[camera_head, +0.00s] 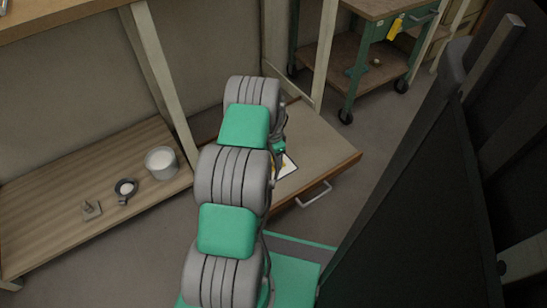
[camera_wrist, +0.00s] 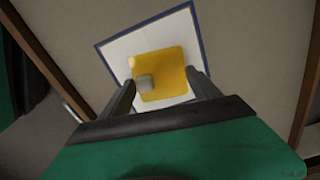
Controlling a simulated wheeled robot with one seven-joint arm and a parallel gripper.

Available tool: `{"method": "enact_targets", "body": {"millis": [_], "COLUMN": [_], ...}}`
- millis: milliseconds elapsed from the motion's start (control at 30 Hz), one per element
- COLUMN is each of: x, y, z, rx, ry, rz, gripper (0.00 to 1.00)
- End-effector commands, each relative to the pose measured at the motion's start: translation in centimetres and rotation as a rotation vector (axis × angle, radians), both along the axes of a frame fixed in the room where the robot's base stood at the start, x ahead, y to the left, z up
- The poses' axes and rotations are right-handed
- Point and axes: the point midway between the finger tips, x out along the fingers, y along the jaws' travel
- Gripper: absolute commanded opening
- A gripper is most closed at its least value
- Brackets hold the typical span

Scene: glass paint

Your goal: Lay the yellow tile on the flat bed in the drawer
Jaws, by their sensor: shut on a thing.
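The yellow tile (camera_wrist: 170,66) shows in the wrist view between the two dark fingers of my gripper (camera_wrist: 162,80), which is shut on it by opposite edges. A small grey block-like piece (camera_wrist: 145,82) shows on the tile's face. The tile is over the white flat bed (camera_wrist: 122,46) with its dark blue border, turned relative to it. I cannot tell whether the tile touches the bed. In the head view the bed (camera_head: 291,164) is partly visible in the open drawer (camera_head: 318,148). My arm hides most of the gripper there.
The drawer's front has a metal handle (camera_head: 313,194). A green wheeled cart (camera_head: 365,75) stands at the back. A dark panel is at right.

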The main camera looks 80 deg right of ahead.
Motion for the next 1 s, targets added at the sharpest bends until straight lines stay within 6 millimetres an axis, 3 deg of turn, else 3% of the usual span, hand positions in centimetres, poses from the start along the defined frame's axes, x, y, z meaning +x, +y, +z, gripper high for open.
{"method": "enact_targets", "body": {"millis": [1000], "x": [0.17], "y": [0.11], "z": [-0.74], "rx": [0.0], "ry": [0.0], "rz": [0.0], "gripper": [0.27]}}
